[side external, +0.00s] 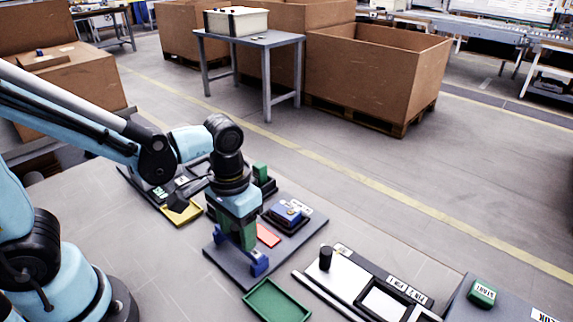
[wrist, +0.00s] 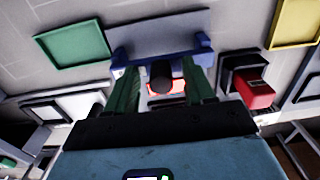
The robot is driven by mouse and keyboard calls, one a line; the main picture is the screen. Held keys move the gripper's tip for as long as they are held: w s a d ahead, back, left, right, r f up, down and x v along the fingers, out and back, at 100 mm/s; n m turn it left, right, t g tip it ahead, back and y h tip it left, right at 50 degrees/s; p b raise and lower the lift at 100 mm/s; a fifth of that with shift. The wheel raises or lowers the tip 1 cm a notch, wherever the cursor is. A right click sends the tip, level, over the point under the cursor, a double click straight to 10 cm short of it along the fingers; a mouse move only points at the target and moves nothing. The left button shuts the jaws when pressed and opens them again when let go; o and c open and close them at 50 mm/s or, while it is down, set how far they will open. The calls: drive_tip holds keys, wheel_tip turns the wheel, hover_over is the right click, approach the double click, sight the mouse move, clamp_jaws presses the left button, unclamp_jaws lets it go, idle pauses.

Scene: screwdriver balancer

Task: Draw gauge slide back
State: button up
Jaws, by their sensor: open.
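My gripper (side external: 236,238) points down over a dark grey base plate (side external: 310,222) in the side view. Its green fingers also show in the wrist view (wrist: 160,72), spread apart. A blue bracket (wrist: 158,48) with raised end blocks spans across near the fingertips, and one blue end block (side external: 259,264) shows in the side view. I cannot tell whether the fingers touch it. A black round knob (wrist: 162,77) appears between the fingers, with a gap on each side. No part is clearly marked as the gauge slide. My gripper hides much of the plate's left half.
A green tray (side external: 277,301) lies in front of the plate and a yellow tray (side external: 182,214) behind it. A blue labelled block (side external: 290,213) stands on the plate. A white panel with a black post (side external: 326,257) and a green button (side external: 482,292) are to the right.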

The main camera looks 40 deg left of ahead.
drive_tip(key=shift+s+f, duration=0.35)
drive_tip(key=shift+s, duration=0.25)
drive_tip(key=shift+w+r, duration=0.15)
drive_tip(key=shift+r, duration=3.3)
